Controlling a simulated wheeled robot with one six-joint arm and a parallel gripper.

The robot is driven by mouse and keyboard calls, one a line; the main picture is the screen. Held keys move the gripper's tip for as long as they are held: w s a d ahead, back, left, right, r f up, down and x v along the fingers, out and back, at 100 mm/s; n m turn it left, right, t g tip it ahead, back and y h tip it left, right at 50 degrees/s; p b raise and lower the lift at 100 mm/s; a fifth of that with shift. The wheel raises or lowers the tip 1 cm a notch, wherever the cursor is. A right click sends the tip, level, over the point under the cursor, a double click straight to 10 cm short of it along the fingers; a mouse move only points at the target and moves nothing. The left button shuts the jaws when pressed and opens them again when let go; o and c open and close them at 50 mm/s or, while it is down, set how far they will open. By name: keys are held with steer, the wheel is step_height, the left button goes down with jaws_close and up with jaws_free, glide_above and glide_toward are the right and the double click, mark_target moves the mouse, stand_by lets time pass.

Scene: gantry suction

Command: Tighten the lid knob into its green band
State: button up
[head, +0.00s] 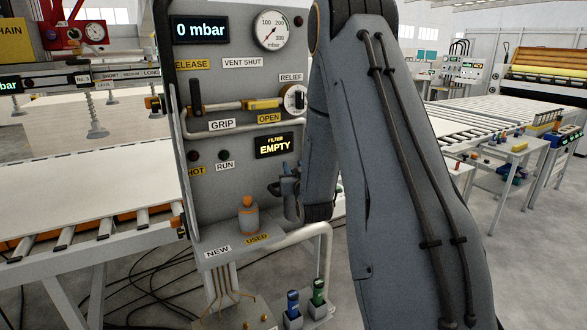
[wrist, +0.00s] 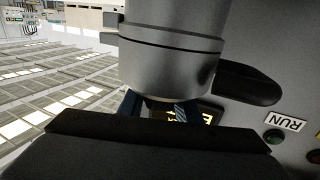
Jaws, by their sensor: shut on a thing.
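The grey round filter housing (wrist: 172,60) fills the top middle of the wrist view, which shows the panel upside down. My gripper (wrist: 158,107) has its blue fingers at the housing's lid end, one on each side. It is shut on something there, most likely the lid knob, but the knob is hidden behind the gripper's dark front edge. In the head view the housing (head: 291,204) is small and partly covered by my arm, with blue finger parts just above it. No green band or pointer mark can be made out in either view.
A black handle (wrist: 250,84) juts out beside the housing. The grey panel (head: 228,75) reads 0 mbar, and its filter display (head: 274,145) reads EMPTY. An orange-banded grey canister (head: 249,216) stands on the panel's shelf, left of the housing. Pipes run close by.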

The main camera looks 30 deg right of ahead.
steer(key=m+g+h+b, duration=0.1)
steer(key=h, duration=0.1)
steer(key=m+g+h+b, duration=0.1)
steer(key=m+h+b, duration=0.1)
steer(key=shift+s+d+f+h, duration=0.1)
steer(key=shift+s+d+h, duration=0.05)
steer(key=shift+d+h, duration=0.2)
steer(key=shift+s+d+m+g+h+b, duration=0.15)
steer(key=shift+m+g+h+b, duration=0.2)
steer(key=shift+m+g+h, duration=0.25)
steer(key=shift+s+d+m+g+h+b, duration=0.1)
steer(key=shift+d+m+g+h+b, duration=0.15)
steer(key=shift+m+g+h, duration=0.25)
steer(key=shift+s+d+m+g+h+b, duration=0.1)
steer(key=shift+m+g+h+b, duration=0.35)
steer(key=shift+h, duration=0.2)
steer(key=o, duration=1.1)
steer(key=shift+c, duration=0.2)
steer(key=shift+b+v, duration=1)
steer(key=shift+v, duration=2.95)
